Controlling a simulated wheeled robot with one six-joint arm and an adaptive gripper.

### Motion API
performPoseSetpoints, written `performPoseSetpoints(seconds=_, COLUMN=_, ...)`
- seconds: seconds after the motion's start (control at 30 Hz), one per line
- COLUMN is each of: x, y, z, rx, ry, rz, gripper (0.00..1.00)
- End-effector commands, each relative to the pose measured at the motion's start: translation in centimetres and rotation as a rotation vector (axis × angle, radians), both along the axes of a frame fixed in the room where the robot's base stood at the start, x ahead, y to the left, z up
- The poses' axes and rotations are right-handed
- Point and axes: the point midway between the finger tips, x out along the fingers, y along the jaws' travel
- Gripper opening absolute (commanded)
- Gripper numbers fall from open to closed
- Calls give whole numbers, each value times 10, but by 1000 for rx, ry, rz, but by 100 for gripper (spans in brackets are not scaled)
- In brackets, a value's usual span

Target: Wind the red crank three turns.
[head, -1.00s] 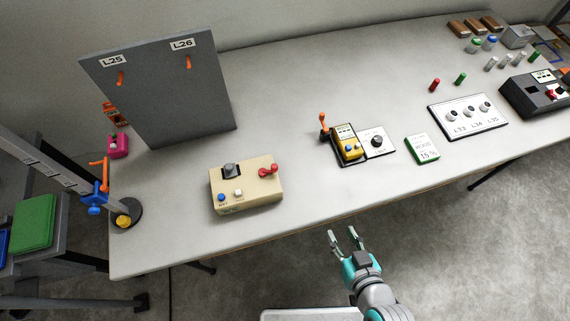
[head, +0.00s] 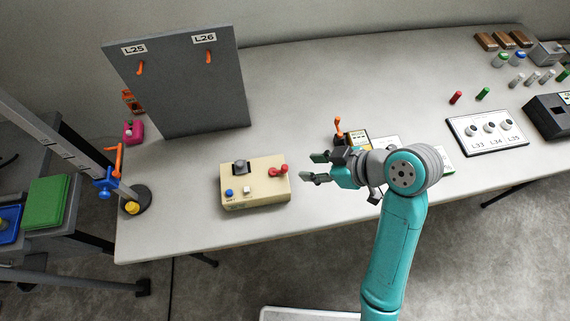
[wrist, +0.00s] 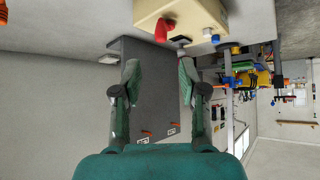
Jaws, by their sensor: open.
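The red crank (head: 278,170) sits on the right side of the top of a beige box (head: 256,197), which stands near the front edge of the table. My gripper (head: 316,168) is open and empty. In the head view it is just right of the box, with its fingers pointing left toward the crank, and a small gap shows between them. In the wrist view my gripper (wrist: 156,70) has its fingers apart, and the red crank (wrist: 164,29) shows beyond the fingertips on the beige box (wrist: 200,12).
The box also carries a dark knob (head: 240,166), a blue button (head: 229,193) and a white button (head: 247,189). A grey panel (head: 185,85) stands behind it. A yellow device with an orange lever (head: 338,128) is behind my gripper.

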Motion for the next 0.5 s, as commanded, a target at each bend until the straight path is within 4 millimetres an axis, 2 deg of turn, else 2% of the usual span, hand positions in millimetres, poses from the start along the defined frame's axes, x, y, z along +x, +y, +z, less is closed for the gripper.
performPoseSetpoints(seconds=0.17, x=2, y=4, z=1, rx=-12, ry=0, rz=32, gripper=42)
performPoseSetpoints(seconds=0.5, x=16, y=39, z=-37, rx=-12, ry=2, rz=33, gripper=42)
